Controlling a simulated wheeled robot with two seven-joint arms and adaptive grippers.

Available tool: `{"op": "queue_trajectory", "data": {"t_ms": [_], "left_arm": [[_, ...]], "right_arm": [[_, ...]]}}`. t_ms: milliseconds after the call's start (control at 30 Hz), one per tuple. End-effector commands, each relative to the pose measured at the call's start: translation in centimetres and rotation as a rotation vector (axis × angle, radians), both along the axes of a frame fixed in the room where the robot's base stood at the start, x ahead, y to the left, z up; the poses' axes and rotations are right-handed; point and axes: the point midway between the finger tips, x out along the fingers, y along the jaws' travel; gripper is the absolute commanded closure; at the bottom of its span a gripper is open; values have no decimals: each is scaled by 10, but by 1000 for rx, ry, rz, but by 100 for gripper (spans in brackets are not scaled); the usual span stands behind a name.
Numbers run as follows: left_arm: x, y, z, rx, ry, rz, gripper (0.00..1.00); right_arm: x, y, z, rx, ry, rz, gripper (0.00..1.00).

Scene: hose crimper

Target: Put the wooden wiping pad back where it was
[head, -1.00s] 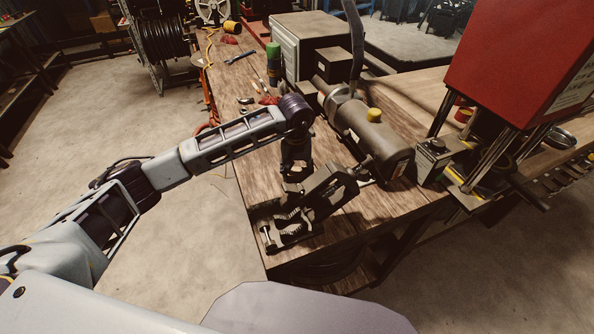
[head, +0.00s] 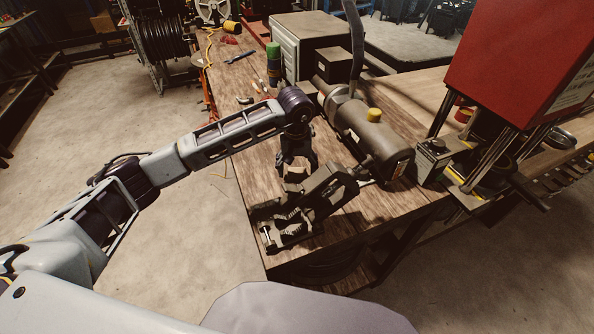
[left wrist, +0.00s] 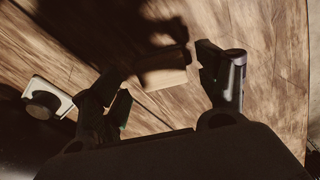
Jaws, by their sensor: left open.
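The wooden wiping pad looks like a small tan block (left wrist: 163,76) in the left wrist view. It seems to lie on the bench top just beyond my left gripper (left wrist: 168,68), in dark shadow. My left gripper is open, with one finger on each side of the view and clear space between them. In the head view the gripper (head: 297,163) points down over the bench, behind the black clamp-like tool. A pale bit of the pad (head: 296,173) seems to show below the fingers, but it is small and partly hidden. My right gripper is not in view.
The black tool (head: 310,205) lies close in front of the gripper. A grey cylinder machine (head: 365,130) with a yellow cap stands to the right. A red press (head: 520,60) is farther right. A green-topped can (head: 273,62) and small tools stand behind. The bench's left edge is close.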

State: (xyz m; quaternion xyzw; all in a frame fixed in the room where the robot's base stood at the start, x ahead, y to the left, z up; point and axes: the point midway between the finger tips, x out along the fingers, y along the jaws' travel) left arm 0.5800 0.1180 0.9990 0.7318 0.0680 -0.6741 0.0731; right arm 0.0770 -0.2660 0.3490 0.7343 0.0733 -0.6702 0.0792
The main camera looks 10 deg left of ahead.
Motion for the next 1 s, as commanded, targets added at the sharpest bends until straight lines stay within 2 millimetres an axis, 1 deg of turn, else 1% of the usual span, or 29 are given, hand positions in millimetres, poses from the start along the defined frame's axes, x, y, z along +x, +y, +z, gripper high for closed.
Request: {"op": "queue_trajectory", "data": {"t_ms": [300,600,800,1000], "left_arm": [[-3,0,43,0,-2,-1,26],[-7,0,82,0,-2,-1,26],[-8,0,98,0,0,-1,26],[-9,0,103,0,0,-1,26]], "right_arm": [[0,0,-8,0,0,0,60],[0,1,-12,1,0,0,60],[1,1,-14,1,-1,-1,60],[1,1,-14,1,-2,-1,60]]}}
